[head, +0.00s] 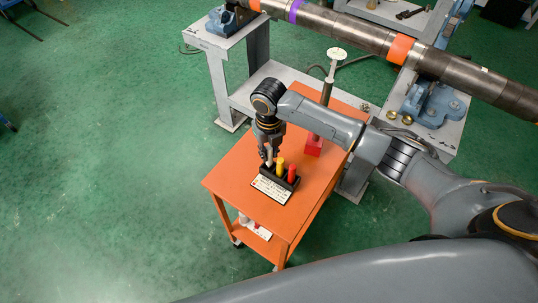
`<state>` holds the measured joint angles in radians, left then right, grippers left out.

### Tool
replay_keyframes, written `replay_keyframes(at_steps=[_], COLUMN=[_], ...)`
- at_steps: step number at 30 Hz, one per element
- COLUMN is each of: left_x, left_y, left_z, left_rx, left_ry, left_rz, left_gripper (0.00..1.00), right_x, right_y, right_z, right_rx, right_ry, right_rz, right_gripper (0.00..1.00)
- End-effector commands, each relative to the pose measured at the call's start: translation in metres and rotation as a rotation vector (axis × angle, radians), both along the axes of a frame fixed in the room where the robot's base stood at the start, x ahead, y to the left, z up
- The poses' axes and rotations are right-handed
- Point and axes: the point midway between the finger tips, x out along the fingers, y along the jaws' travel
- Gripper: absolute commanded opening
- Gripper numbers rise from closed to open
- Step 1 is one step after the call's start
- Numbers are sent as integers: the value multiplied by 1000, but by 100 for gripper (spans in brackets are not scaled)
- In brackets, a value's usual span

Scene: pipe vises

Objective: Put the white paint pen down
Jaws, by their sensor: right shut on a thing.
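The white paint pen (269,156) is upright between the fingers of my right gripper (268,155), which is shut on it. The pen is at the left end of the black pen holder (285,186) on the orange cart. Its lower end meets the left slot of the holder, though I cannot tell how deep it sits. A yellow pen (280,166) and a red pen (292,174) stand in the holder to its right. My left gripper is not in view.
The orange cart top (229,184) is mostly clear around the holder. A red block (313,148) with a post stands behind it. A long pipe (348,33) rests on blue vises (436,103) at the back. Green floor is free to the left.

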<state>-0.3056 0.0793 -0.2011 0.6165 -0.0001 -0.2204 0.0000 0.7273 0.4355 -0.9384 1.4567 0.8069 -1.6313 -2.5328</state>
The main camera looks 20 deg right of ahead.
Motion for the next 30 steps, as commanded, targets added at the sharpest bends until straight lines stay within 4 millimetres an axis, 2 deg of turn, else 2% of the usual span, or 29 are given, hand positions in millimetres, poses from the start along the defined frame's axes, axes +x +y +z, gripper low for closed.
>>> replay_keyframes(at_steps=[3, 6, 17, 18, 21, 30], left_x=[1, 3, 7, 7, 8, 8], left_y=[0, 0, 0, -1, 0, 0], left_z=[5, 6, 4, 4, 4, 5], left_rx=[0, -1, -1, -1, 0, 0], left_ry=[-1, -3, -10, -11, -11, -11], left_rz=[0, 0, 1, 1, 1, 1], left_gripper=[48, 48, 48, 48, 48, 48], right_x=[-1, -1, 0, 0, 0, 0], right_y=[1, 0, 0, 0, 0, 0], right_z=[-18, -26, -31, -31, -30, -29], right_rx=[0, 1, 0, 0, 0, 0], right_ry=[4, 2, 1, 1, 1, 1], right_rz=[-1, -1, 0, 0, 0, 0], right_gripper=[0, 0, 0, 23, 42, 42])
